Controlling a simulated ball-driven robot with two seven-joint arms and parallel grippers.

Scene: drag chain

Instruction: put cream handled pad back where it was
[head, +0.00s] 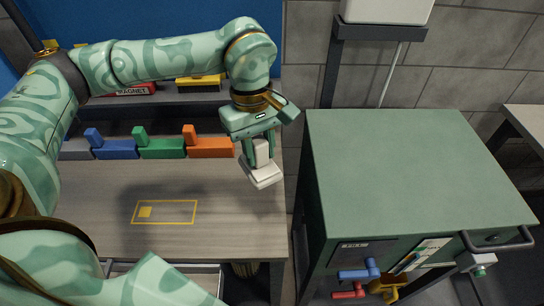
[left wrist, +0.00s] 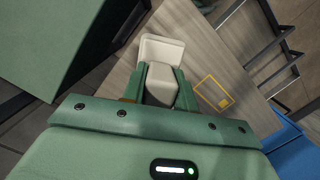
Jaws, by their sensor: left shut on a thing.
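The cream handled pad (head: 264,175) is in my left gripper (head: 259,146), which is shut on its upright handle. The pad's flat base hangs over the right end of the wooden bench in the head view. In the left wrist view the pad (left wrist: 160,50) shows between the two green fingers (left wrist: 161,85). A yellow outlined rectangle (head: 170,201) with a small filled yellow square lies on the bench, left of and nearer than the pad. I cannot tell how high the pad is above the bench. My right gripper is not seen.
Blue (head: 115,149), green (head: 160,148) and orange (head: 208,147) handled blocks stand in a row at the bench's back. A green-topped cabinet (head: 400,170) stands to the right across a gap, with coloured handles on its front. The middle of the bench is clear.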

